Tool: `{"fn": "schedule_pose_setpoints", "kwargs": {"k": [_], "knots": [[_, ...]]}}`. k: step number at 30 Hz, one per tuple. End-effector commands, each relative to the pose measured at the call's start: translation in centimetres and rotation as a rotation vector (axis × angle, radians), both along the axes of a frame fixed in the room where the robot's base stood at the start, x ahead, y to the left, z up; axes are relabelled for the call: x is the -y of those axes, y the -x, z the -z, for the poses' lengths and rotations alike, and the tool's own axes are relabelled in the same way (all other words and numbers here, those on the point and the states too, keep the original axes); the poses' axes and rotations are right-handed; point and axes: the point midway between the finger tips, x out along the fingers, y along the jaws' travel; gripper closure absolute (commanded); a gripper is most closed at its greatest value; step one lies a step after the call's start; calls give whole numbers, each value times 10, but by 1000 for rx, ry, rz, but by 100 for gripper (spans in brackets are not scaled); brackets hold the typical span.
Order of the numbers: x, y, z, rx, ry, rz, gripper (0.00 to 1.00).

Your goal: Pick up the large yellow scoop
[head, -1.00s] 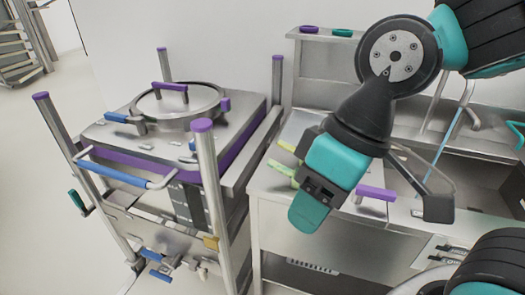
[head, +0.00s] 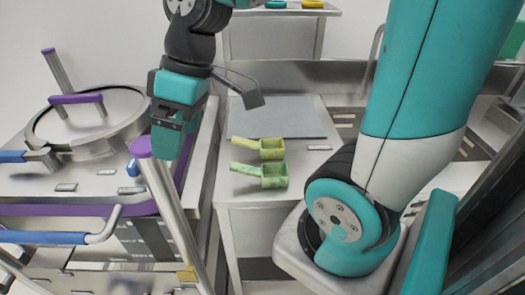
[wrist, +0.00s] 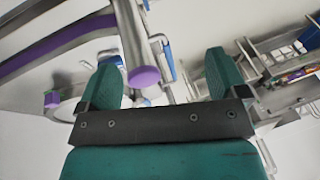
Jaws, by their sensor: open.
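A yellow scoop (head: 270,148) lies on the steel counter (head: 318,167), its handle pointing left. A similar green scoop (head: 274,177) lies just in front of it, nearer the counter's front edge. The green one looks slightly larger in the picture. My gripper (head: 175,142) is left of both scoops, pointing down over the machine's side near a purple-capped post. In the wrist view its two teal fingers (wrist: 162,78) are spread apart with nothing held. No scoop can be made out in the wrist view.
The purple-capped post (head: 141,148) stands close to my gripper and shows large in the wrist view (wrist: 143,76). A round-lidded steel machine (head: 85,125) fills the left. A grey board (head: 278,115) lies behind the scoops. Yellow and teal items sit on the back shelf (head: 250,14).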

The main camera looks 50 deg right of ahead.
Motion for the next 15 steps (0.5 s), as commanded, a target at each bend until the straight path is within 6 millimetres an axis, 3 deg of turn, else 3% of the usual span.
{"fn": "schedule_pose_setpoints", "kwargs": {"k": [1,3,6,9,12,15], "knots": [[33,-23,15,17,5,22,8],[80,-47,26,53,14,17,8],[156,-65,43,103,32,9,8],[229,-63,61,149,53,1,8],[289,-49,76,186,75,-7,8],[331,-33,86,212,94,-15,8]]}}
